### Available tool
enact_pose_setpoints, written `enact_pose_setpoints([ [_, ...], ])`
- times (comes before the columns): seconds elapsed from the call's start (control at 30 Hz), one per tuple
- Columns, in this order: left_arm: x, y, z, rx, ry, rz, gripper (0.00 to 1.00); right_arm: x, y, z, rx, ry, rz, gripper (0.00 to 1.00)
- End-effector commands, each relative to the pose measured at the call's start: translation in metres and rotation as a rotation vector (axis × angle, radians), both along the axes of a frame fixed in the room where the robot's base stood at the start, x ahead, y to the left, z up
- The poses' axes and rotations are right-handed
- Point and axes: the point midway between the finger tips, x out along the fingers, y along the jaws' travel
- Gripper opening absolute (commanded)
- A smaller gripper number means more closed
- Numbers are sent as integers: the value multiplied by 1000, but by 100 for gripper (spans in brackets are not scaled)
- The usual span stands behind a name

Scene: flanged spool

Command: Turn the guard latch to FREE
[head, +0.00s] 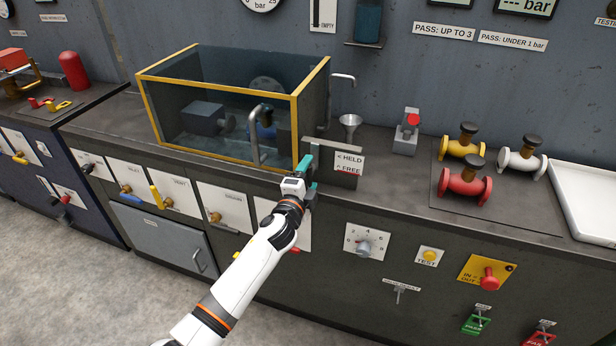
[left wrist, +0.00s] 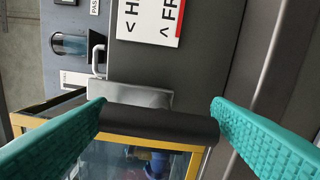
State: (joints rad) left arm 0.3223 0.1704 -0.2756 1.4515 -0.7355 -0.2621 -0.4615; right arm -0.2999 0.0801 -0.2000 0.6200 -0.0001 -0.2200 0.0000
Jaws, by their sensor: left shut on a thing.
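The guard latch has a grey bar (head: 333,146) above a white sign (head: 348,163) reading HELD and FREE, at the right front corner of the yellow-framed guard (head: 296,97). My left gripper (head: 308,178) is at the latch, just left of the sign. In the left wrist view its teal fingers (left wrist: 160,108) are at the two ends of a dark rounded latch handle (left wrist: 160,125), shut on it. A light metal plate (left wrist: 130,94) lies behind the handle. The sign (left wrist: 152,14) is partly cut off there. I cannot tell which word the latch points to. My right gripper is out of view.
A funnel (head: 349,123) and a grey block with a red button (head: 405,132) stand right of the latch. A tap (head: 255,130) stands before the guard.

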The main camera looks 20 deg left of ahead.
Motion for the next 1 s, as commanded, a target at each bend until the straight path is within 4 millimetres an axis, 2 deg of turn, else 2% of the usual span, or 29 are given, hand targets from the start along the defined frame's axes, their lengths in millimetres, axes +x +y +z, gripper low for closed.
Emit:
enact_pose_setpoints([
  [0.03,-1,0,-2,7,4,-1,75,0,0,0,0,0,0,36],
  [0.13,-1,0,-2,6,3,0,91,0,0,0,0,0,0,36],
  [0.17,-1,0,-2,6,3,0,93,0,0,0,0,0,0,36],
  [0.43,-1,0,-1,3,1,0,93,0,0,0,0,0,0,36],
  [0.53,-7,0,-1,3,1,0,93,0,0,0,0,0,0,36],
  [0.67,-26,1,-2,5,2,0,93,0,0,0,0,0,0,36],
  [1.0,-94,3,-3,4,3,-1,93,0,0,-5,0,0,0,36],
])
